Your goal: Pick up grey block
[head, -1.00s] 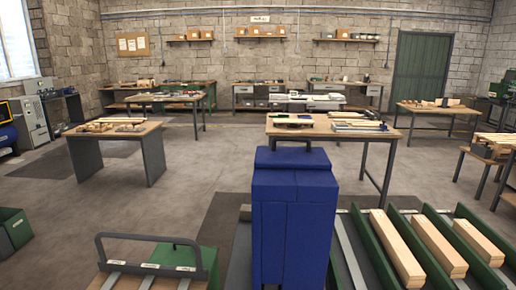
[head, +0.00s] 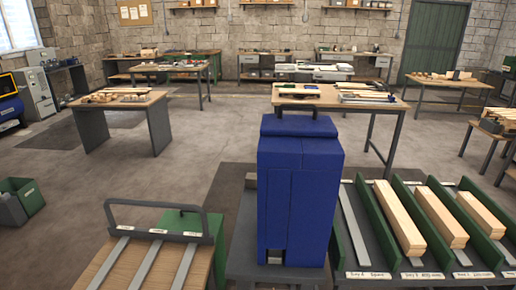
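I cannot make out a clear grey block in the head view. A long thin grey strip (head: 355,226) lies in the leftmost bay of the green-walled rack at the right.
Green dividers (head: 387,228) separate the labelled bays, several holding wooden beams (head: 399,218). At front left is a wooden stand (head: 130,257) with grey strips and a dark hoop handle. Workbenches (head: 341,98) stand beyond. Open floor (head: 130,195) lies at left.

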